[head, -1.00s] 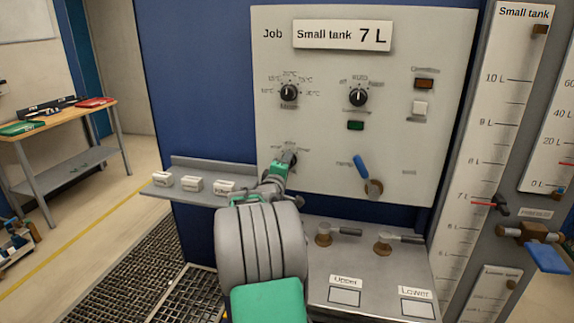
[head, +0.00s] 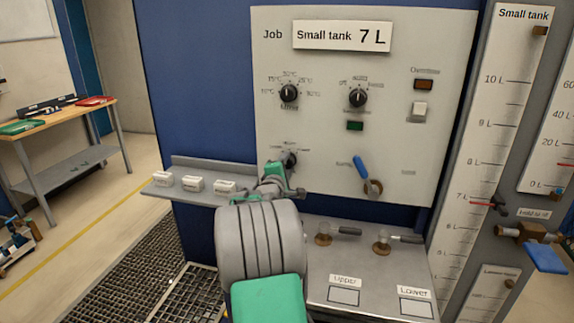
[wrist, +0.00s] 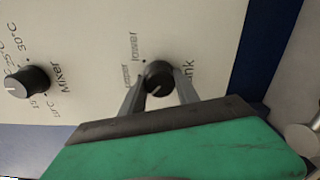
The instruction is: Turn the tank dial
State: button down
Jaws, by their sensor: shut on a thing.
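The tank dial (wrist: 158,77) is a round black knob on the pale panel, with "lower" and another, blurred label printed beside it in the wrist view. In the head view the dial (head: 290,159) is partly hidden behind my gripper (head: 283,174), at the panel's lower left.
The mixer dial (head: 289,93) sits above, and another selector dial (head: 358,97) is to its right. A blue-handled lever (head: 361,167) is right of my gripper. A shelf with white labelled blocks (head: 194,184) is to the left. Two valves (head: 324,238) stand on the ledge below.

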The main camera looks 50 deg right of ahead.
jog(key=shift+r, duration=0.1)
jog(key=c, duration=0.9)
grip_release()
jog(key=b+v, duration=0.1)
jog(key=v, duration=0.6)
jog(key=shift+a, duration=0.4)
jog(key=shift+s, duration=0.15)
